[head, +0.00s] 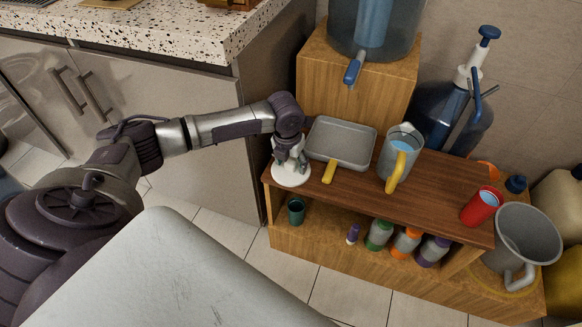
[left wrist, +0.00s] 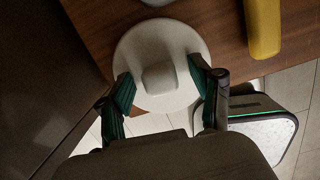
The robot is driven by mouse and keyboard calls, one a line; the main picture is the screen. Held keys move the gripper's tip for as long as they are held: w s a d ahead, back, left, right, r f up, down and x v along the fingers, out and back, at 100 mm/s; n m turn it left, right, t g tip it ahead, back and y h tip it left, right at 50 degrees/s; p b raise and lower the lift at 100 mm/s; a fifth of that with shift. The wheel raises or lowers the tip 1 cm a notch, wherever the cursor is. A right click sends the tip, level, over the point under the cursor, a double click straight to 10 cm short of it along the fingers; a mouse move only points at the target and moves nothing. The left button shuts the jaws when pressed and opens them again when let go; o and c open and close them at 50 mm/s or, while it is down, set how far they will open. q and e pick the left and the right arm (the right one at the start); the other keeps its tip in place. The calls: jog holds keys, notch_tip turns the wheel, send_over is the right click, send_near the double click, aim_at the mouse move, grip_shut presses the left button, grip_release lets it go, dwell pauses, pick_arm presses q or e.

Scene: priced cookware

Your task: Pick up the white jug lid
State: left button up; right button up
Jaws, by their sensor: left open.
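The white jug lid (head: 290,176) is a round disc at the left end of the brown wooden shelf top (head: 440,193). In the left wrist view the lid (left wrist: 165,35) shows a raised knob in its middle. My left gripper (head: 289,158) is directly above the lid, pointing down. In the left wrist view my left gripper (left wrist: 160,70) is open, with one green-padded finger on each side of the knob. I cannot tell whether the fingers touch the lid. My right gripper is in neither view.
A grey pan (head: 342,140) with a yellow handle lies close right of the lid. Farther right stand a clear jug (head: 407,138) with a yellow handle and a red cup (head: 481,205). Bottles stand on the lower shelf. A cabinet (head: 190,95) is at left.

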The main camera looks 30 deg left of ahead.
aim_at(293, 160)
pick_arm(q)
grip_shut()
jog(key=shift+r, duration=0.5)
notch_tip(293, 160, up, 4)
jog(key=shift+f+p, duration=0.1)
jog(key=shift+p, duration=0.8)
jog(key=s+d+r+p, duration=0.2)
jog(key=d+r, duration=0.4)
jog(key=d, duration=0.5)
jog(key=shift+s+r+p, duration=0.15)
jog(key=shift+s+p, duration=0.25)
jog(key=shift+s, duration=0.3)
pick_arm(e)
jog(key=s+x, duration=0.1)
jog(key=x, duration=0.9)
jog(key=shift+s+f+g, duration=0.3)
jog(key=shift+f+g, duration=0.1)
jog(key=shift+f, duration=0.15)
